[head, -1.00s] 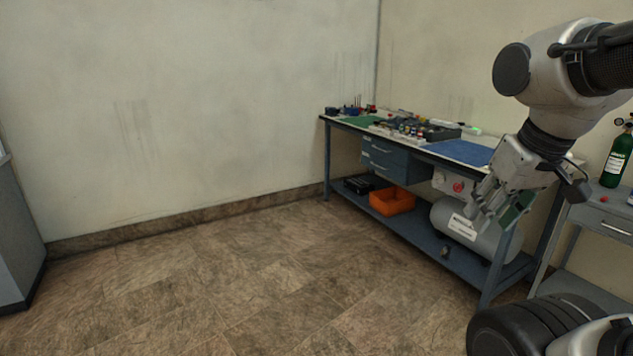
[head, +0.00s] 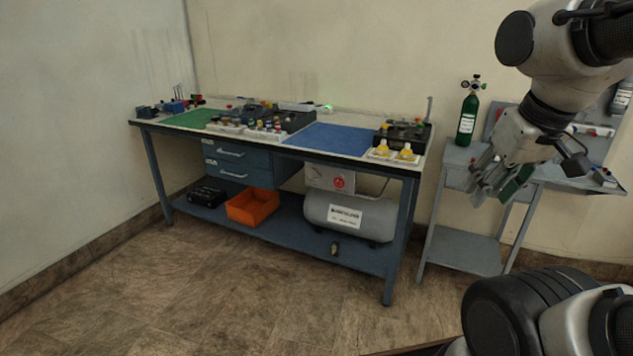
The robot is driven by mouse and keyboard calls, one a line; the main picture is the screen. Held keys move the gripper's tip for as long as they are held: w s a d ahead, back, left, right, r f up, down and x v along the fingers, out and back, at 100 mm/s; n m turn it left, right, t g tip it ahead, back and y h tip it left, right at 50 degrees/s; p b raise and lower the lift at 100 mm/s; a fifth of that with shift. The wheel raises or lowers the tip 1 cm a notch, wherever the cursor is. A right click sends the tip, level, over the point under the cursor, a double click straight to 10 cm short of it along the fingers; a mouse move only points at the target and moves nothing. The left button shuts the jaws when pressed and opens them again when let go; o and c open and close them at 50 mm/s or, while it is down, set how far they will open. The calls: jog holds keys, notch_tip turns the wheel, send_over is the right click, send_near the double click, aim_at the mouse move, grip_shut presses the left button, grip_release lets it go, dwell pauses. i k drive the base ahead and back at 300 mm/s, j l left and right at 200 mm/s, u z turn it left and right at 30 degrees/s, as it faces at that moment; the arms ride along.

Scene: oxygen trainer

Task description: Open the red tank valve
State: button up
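A green gas cylinder (head: 467,118) with a white label stands upright on a small grey cart, left of my arm. A regulator with small round gauges (head: 470,84) sits on its top. No red valve can be made out clearly on it at this size. My gripper (head: 490,192) hangs in the air, pointing down, to the right of and below the cylinder in the picture, in front of the cart. Its fingers look apart and nothing shows between them. It touches nothing that I can see.
A long workbench (head: 360,162) carries trays, a blue mat and two yellow-topped items. A grey horizontal tank (head: 350,216) and an orange bin (head: 252,206) sit on its lower shelf. The grey cart (head: 461,248) stands right of the bench. The floor in front is clear.

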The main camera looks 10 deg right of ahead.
aim_at(340, 180)
jog(key=i+j+z, duration=0.15)
jog(key=i+j+u, duration=0.15)
jog(key=i+j, duration=0.6)
jog(key=j, duration=0.15)
